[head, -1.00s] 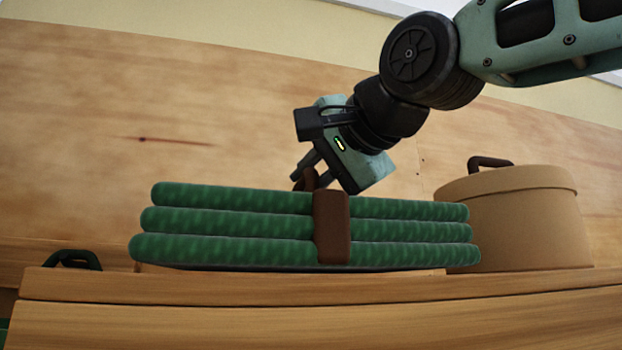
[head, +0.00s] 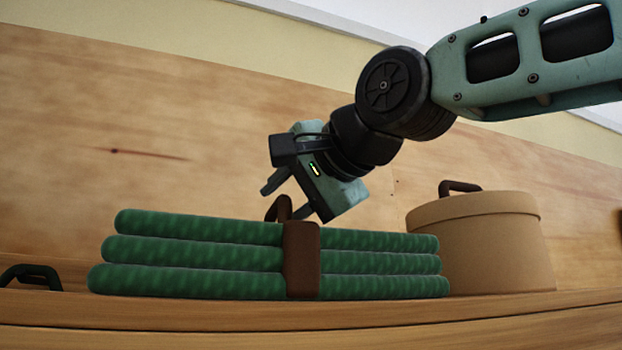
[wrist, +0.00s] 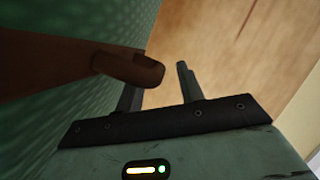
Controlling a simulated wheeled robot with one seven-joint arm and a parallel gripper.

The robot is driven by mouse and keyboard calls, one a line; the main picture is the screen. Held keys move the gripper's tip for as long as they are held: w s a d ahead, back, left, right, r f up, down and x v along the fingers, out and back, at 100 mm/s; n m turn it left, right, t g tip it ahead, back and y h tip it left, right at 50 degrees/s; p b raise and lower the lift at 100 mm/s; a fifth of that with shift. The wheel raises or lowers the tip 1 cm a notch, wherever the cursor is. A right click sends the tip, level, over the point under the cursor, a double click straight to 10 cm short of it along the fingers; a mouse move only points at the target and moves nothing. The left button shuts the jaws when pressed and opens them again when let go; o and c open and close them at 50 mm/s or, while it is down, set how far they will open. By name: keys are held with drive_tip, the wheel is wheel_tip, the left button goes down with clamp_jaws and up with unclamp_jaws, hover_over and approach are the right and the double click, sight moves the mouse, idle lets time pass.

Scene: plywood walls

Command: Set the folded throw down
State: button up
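The folded throw (head: 185,254) is a green stack of three layers with a brown strap (head: 302,262) around its middle. It lies level on a wooden surface (head: 150,307). The strap's brown loop (head: 279,209) stands up from the top. My gripper (head: 283,200) is above the throw, tilted, with its fingers apart on either side of the loop's upper part. In the wrist view, the loop (wrist: 135,69) reaches toward the gap between the spread fingers, with clear space before the right finger. The left finger is partly hidden behind the loop.
A round tan lidded box (head: 480,240) with a dark handle stands close to the throw's right end. A dark green handle (head: 30,278) shows at the left edge. A plywood wall (head: 120,110) rises behind.

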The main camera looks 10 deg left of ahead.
wheel_tip(320, 180, up, 2)
drive_tip(key=b, duration=0.7)
hover_over(342, 225)
drive_tip(key=shift+w, duration=0.3)
drive_tip(key=shift+s+d+r, duration=0.2)
drive_tip(key=shift+s+d, duration=0.1)
